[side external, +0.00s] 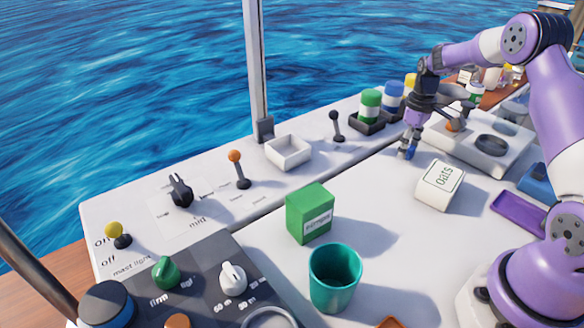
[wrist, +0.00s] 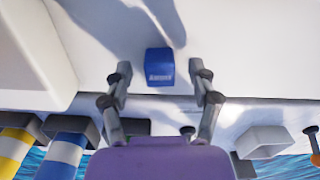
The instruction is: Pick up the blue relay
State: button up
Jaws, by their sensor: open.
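The blue relay (wrist: 160,67) is a small blue block with a white label, standing on the white surface in the wrist view. My gripper (wrist: 161,80) is open, with one finger to the left of the relay and one to the right. Clear gaps show between the relay and both fingers. In the side external view my gripper (side external: 408,149) points down at the back of the white counter. A bit of blue shows at its fingertips there, mostly hidden by the fingers.
A white oats box (side external: 440,184) stands to the right of my gripper, in front of a stove (side external: 478,142). Green, blue and yellow striped cans (side external: 370,105) stand in dark holders behind it. A black lever (side external: 336,126) and a white tray (side external: 289,151) are to the left.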

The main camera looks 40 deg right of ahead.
grip_shut()
jog(key=shift+r, duration=0.1)
